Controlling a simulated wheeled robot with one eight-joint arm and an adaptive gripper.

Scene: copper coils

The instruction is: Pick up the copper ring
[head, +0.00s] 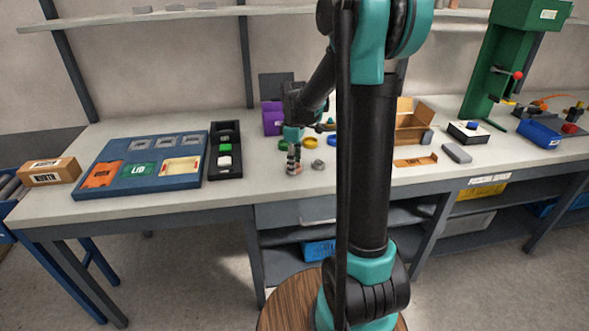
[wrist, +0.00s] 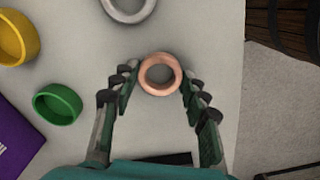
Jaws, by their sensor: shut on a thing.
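The copper ring (wrist: 160,91) lies between the two fingertips of my gripper (wrist: 158,82) in the wrist view, its open face toward the camera. The fingers reach its left and right sides, and my gripper is shut on it. In the head view my gripper (head: 293,168) points down, low over the front part of the bench, left of my arm's dark column. I cannot make out the copper ring clearly there. Whether the ring still touches the bench is hard to tell.
A grey ring (wrist: 113,11), a yellow ring (wrist: 36,40) and a green ring (wrist: 79,103) lie nearby on the bench. A purple box (wrist: 12,150) stands at the left. The bench's edge runs close by at the right of the wrist view. A black tray (head: 212,170) stands farther left.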

